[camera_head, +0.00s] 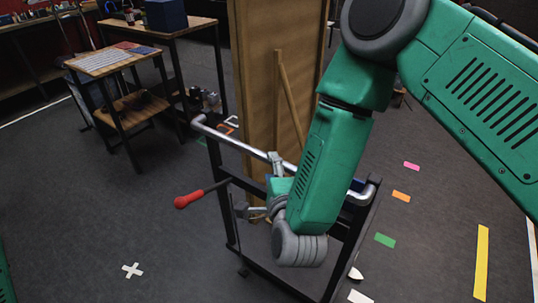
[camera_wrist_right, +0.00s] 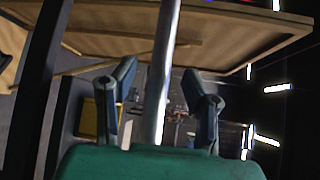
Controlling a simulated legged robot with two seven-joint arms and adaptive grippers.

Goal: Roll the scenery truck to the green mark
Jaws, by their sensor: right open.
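The scenery truck is a dark wheeled frame (camera_head: 228,215) with a tall wooden panel (camera_head: 255,70) and a silver push bar (camera_head: 232,143) across its near side. A lever with a red grip (camera_head: 188,201) sticks out to the left. The green mark (camera_head: 385,240) is a small floor patch right of the truck. My right gripper (camera_head: 268,186) is at the bar, partly hidden by its own arm. In the right wrist view the bar (camera_wrist_right: 163,70) runs between the two open fingers (camera_wrist_right: 160,88), with gaps on both sides. My left gripper is out of view.
Orange (camera_head: 401,196) and pink (camera_head: 412,166) patches lie beyond the green one. A yellow strip (camera_head: 481,262) lies farther right, a white cross (camera_head: 132,270) at lower left. Tables (camera_head: 110,62) stand at back left. The floor at right looks clear.

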